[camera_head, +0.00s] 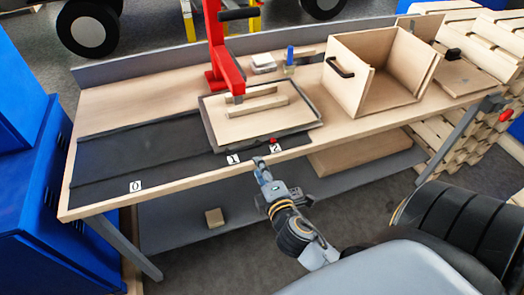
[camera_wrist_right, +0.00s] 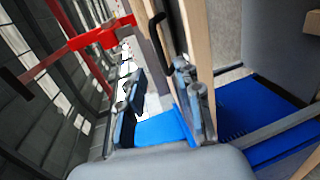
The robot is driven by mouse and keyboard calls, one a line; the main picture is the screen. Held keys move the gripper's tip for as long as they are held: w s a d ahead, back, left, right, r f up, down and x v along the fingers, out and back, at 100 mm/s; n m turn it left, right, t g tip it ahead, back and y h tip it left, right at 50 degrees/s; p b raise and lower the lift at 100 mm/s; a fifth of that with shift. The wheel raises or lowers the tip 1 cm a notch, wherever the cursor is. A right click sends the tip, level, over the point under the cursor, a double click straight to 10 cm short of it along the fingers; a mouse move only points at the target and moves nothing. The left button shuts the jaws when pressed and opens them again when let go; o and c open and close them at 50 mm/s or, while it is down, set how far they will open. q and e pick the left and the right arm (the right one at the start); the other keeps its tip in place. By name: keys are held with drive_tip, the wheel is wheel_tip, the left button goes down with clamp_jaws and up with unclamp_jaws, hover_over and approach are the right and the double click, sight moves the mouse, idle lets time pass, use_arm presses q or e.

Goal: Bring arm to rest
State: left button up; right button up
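My right gripper (camera_head: 259,163) is at the front edge of the workbench (camera_head: 180,186), just below the "1" and "2" labels. In the right wrist view its two fingers (camera_wrist_right: 158,78) stand apart with nothing visible between them, so it is open and empty. The right arm reaches up from the lower right in the head view. My left arm and gripper do not show in either view.
The bench carries a dark mat (camera_head: 105,165), a framed wooden board (camera_head: 225,128), a red press (camera_head: 221,55) and an open wooden box (camera_head: 352,88). A blue cabinet (camera_head: 45,190) stands left. Slatted wood (camera_head: 480,55) is stacked right. Floor shows before the bench.

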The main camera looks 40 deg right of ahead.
drive_tip(key=shift+s+r, duration=0.1)
drive_tip(key=shift+s, duration=0.4)
drive_tip(key=s+a+f+m+g+y, duration=0.1)
drive_tip(key=s+f+m+g, duration=0.15)
drive_tip(key=f, duration=0.75)
drive_tip(key=s+a+f+m+g+y, duration=0.15)
drive_tip(key=s+f, duration=0.25)
drive_tip(key=f, duration=0.7)
drive_tip(key=s+a+f+m+g+y, duration=0.1)
drive_tip(key=s+f+g, duration=0.2)
drive_tip(key=f, duration=0.7)
drive_tip(key=s+f+m+g, duration=0.3)
drive_tip(key=s+f, duration=0.6)
drive_tip(key=s, duration=0.3)
drive_tip(key=s+a+f+m+g, duration=0.1)
drive_tip(key=s+f+m+g, duration=0.3)
drive_tip(key=s+f, duration=0.5)
drive_tip(key=s, duration=0.4)
drive_tip(key=shift+s+a+f+y, duration=0.15)
drive_tip(key=shift+s+a+y, duration=0.1)
drive_tip(key=shift+s+y, duration=0.1)
